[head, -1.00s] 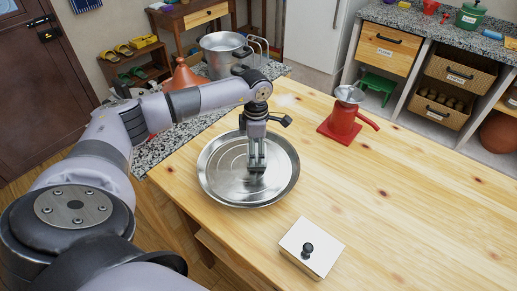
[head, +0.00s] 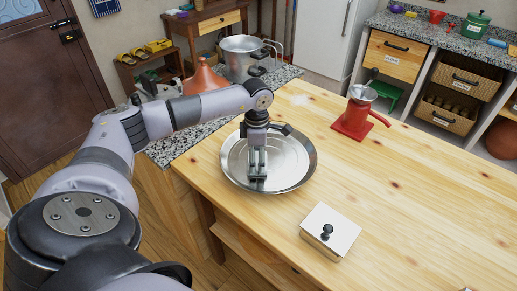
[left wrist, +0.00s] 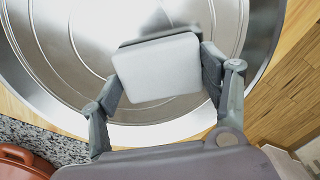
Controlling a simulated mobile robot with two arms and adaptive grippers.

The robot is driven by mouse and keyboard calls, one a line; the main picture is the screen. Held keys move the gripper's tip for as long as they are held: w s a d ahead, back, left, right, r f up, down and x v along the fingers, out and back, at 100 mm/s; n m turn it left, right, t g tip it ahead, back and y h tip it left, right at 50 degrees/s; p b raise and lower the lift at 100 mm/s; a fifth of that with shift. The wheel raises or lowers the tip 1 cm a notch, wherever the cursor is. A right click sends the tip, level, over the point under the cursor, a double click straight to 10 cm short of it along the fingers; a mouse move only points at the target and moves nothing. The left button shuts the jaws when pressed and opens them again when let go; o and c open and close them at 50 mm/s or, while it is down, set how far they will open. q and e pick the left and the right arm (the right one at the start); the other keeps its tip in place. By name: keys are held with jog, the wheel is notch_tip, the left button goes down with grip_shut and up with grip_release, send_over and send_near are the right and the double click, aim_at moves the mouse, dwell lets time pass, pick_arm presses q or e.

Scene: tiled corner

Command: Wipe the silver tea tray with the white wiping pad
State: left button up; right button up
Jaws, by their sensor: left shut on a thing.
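The silver tea tray (head: 306,170) is round and shallow and lies on the wooden table near its left corner. It also fills much of the left wrist view (left wrist: 85,40). My left gripper (head: 257,185) points down over the near left part of the tray. In the left wrist view its fingers are shut on the white wiping pad (left wrist: 158,70), a pale flat block held between them. The pad is low over the tray floor; I cannot tell whether it touches. In the head view the fingers mostly hide the pad. My right gripper is not in view.
A cream box with a black knob (head: 345,229) stands on the table in front of the tray. A red grinder (head: 352,124) stands behind and to the right. A terracotta cone lid (head: 204,80) and metal pot (head: 240,62) sit on the speckled counter. The table's right side is clear.

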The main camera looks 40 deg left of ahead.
pick_arm(q)
jog(key=r, duration=0.1)
jog(key=s+r+p, duration=0.1)
jog(key=shift+r, duration=0.6)
jog(key=shift+w+r+p, duration=0.4)
jog(key=shift+r+p, duration=0.2)
jog(key=shift+p, duration=0.1)
notch_tip(320, 180, up, 2)
jog(key=shift+s+r+p, duration=0.15)
jog(key=shift+r+p, duration=0.05)
jog(key=shift+p, duration=0.45)
jog(key=shift+r+p, duration=0.4)
jog(key=shift+r, duration=0.25)
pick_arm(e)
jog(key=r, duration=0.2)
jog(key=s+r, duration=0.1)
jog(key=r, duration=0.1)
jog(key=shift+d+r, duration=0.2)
